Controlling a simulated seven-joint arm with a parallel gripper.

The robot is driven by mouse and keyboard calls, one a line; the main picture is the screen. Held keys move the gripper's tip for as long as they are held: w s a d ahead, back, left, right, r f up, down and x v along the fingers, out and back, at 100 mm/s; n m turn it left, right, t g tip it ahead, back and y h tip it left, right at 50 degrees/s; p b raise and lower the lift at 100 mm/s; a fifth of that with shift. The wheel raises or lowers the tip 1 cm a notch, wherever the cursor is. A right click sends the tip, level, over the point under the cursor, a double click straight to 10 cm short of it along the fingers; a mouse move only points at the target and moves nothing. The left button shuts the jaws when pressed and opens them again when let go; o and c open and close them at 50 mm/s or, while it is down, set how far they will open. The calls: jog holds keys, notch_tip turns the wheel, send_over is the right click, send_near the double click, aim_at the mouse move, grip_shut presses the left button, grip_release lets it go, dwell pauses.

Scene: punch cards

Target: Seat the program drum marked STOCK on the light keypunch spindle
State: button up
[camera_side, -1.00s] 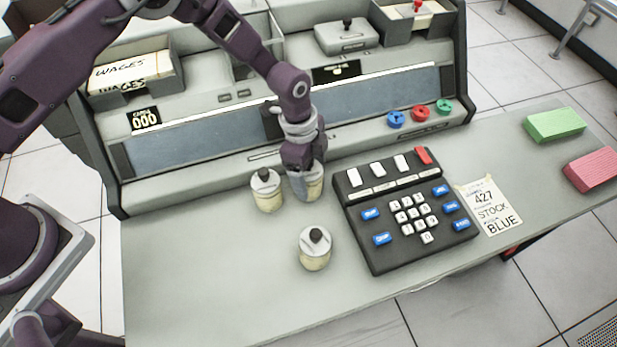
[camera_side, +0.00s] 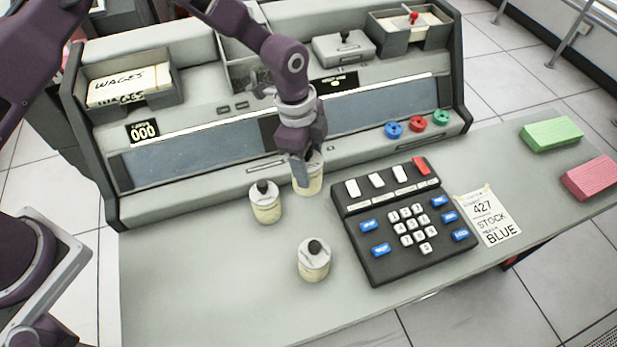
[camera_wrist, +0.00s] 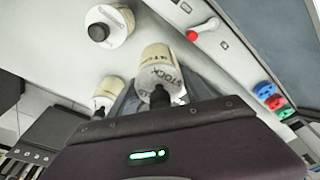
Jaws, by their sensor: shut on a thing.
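My gripper (camera_side: 302,160) is shut on a cream drum (camera_side: 309,180) with a pale grey cap. In the wrist view this drum (camera_wrist: 160,56) sits between grey fingers, and its cap reads STOCK, with a black knob on it. Two similar cream drums with black knobs stand upright on the desk: one (camera_side: 265,205) just left of the held drum, one (camera_side: 314,264) nearer the front. Both also show in the wrist view, but I cannot read their labels. I cannot make out the light spindle. The held drum's underside is hidden.
A black keypad (camera_side: 405,222) stands right of the drums, beside a paper note (camera_side: 487,215) reading 427 STOCK BLUE. Blue (camera_side: 394,130), red (camera_side: 418,123) and green (camera_side: 441,117) knobs sit on the console ledge. The desk's front left (camera_side: 200,290) is clear.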

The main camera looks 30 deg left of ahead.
jog(key=shift+r, duration=2.95)
jog(key=s+a+r+n+t, duration=0.1)
jog(key=a+r+n, duration=0.45)
jog(key=a, duration=0.35)
jog(key=a+r+n+y, duration=0.1)
jog(key=a+r+n, duration=0.3)
jog(key=a+r, duration=0.3)
jog(key=s+a+r+n+t, duration=0.1)
jog(key=a+r+n, duration=0.3)
jog(key=a, duration=0.6)
jog(key=w+a+r+n, duration=0.1)
jog(key=w+a+n, duration=0.15)
jog(key=w, duration=0.55)
jog(key=w+a+r+n, duration=0.1)
jog(key=w+a, duration=0.2)
jog(key=w, duration=0.5)
jog(key=w+d+f+m, duration=0.2)
jog(key=w+d+m, duration=0.1)
jog(key=d, duration=0.5)
jog(key=shift+d+f+m, duration=0.25)
jog(key=shift+d+m, duration=0.05)
